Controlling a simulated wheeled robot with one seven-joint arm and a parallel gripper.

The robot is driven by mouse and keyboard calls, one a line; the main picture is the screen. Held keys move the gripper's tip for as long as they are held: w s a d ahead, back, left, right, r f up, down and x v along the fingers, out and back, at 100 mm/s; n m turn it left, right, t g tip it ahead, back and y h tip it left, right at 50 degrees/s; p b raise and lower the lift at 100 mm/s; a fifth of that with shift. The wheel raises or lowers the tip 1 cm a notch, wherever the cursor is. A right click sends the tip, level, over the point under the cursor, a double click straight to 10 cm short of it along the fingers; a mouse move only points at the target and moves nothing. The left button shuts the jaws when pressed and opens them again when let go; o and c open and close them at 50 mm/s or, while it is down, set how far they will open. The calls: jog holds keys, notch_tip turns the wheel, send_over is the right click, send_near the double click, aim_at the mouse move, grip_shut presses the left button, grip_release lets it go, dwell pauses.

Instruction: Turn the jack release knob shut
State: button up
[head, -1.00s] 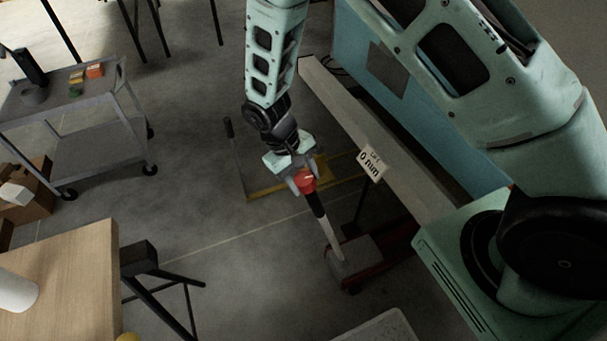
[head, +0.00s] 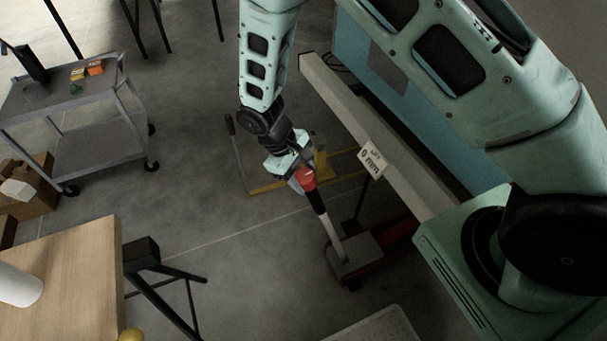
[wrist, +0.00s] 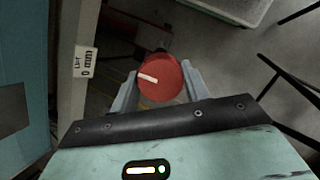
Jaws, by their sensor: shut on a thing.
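The red jack release knob (wrist: 160,78) has a white pointer mark and sits between my two fingers in the wrist view. It also shows in the head view (head: 306,178), at the upper end of the jack's handle (head: 327,226). My gripper (wrist: 158,88) is shut on the knob, one finger on each side. In the head view my gripper (head: 302,174) partly covers the knob. The pointer mark aims left and slightly up in the wrist view. The handle runs down to the dark red jack (head: 372,257) on the floor beside the camper.
A tag reading "LIFT 0 mm" (head: 373,160) hangs by the pale beam (head: 338,104) along the camper's blue side. A wooden table (head: 70,275) stands at lower left and a grey cart (head: 88,100) at upper left. The floor between is mostly clear.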

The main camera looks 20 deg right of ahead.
jog(key=o, duration=1)
jog(key=b+v, duration=0.1)
jog(key=v, duration=1.6)
jog(key=shift+a+r+b, duration=0.2)
jog(key=shift+r+b, duration=0.05)
jog(key=shift+b, duration=0.15)
